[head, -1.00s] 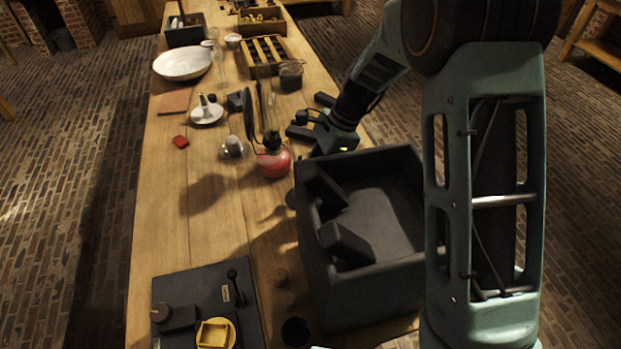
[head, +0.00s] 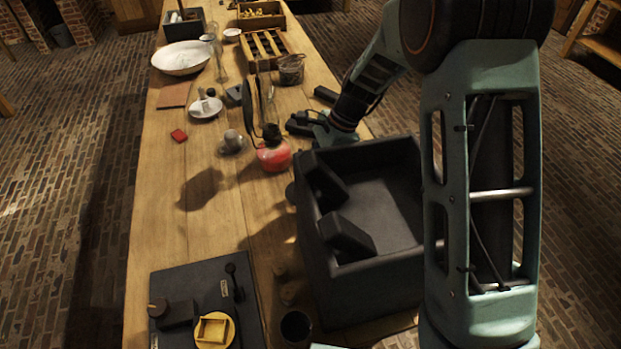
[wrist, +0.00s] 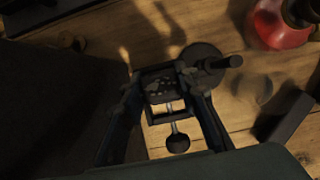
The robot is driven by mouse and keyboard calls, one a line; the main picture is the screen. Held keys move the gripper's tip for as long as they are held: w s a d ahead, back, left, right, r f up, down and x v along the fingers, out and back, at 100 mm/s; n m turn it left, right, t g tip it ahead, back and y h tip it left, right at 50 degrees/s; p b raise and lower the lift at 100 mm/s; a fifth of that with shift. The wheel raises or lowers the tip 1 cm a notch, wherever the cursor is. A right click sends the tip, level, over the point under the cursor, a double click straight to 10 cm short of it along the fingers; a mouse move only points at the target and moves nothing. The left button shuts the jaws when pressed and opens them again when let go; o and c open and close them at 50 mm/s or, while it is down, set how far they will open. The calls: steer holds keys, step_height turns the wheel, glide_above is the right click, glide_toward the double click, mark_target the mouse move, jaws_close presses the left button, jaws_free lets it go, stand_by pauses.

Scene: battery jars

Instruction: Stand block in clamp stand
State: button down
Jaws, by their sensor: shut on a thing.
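My gripper (wrist: 162,95) is shut on a dark, speckled block (wrist: 160,84), which shows between the fingertips in the wrist view. Right at the block is a dark metal clamp stand with a screw and round knob (wrist: 178,142) and a round disc (wrist: 203,66) with a short rod. The block overlaps the clamp's frame in this view; I cannot tell whether it is seated in it or above it. In the head view my gripper (head: 308,124) is low over the table's right side, behind the large dark box, and the block cannot be made out.
The large dark box (head: 375,275) stands close in front of my gripper. A red flask (head: 275,157) is just left of it. A black board (head: 200,275) with a yellow round piece (head: 214,331) lies at the near left.

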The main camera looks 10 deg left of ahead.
steer(key=shift+f, duration=0.15)
steer(key=c, duration=1.4)
jaws_free()
steer(key=v, duration=1.2)
